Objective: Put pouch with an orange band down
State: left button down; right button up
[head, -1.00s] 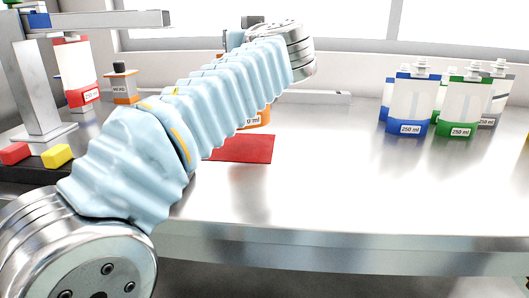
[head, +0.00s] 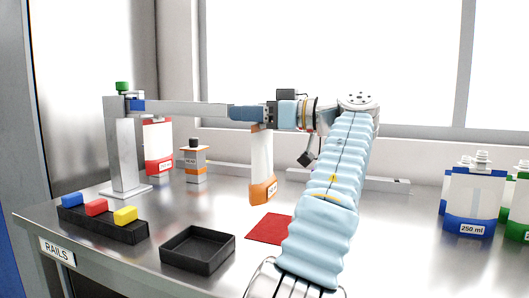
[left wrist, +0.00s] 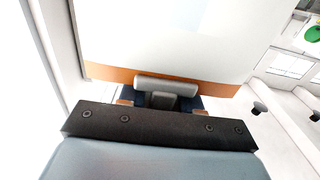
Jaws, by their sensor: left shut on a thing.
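The pouch with an orange band (head: 262,160) is pale, upright, with orange at its top and bottom. My left gripper (head: 250,113) is shut on its top end, and the pouch hangs below. Its lower end shows just behind the red mat (head: 268,229); I cannot tell whether it touches the table. In the left wrist view the pouch (left wrist: 180,35) fills the upper middle, its orange strip at the fingers (left wrist: 165,98). My right gripper is not in view.
A grey post (head: 122,150) carries a beam (head: 190,108) reaching to my left gripper. A black tray (head: 198,250) and a rack with coloured blocks (head: 100,222) are in front. Blue-banded pouches (head: 472,205) stand right.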

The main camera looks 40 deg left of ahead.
pick_arm(q)
jog(key=w+a+f+b, duration=0.1)
jog(key=w+f, duration=0.4)
jog(key=f, duration=0.4)
jog(key=shift+a, duration=0.3)
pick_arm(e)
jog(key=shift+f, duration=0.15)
pick_arm(q)
jog(key=shift+f, duration=0.15)
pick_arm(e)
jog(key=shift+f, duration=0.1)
pick_arm(q)
jog(key=shift+f+b, duration=0.15)
jog(key=shift+b, duration=0.2)
jog(key=c, duration=0.8)
grip_release()
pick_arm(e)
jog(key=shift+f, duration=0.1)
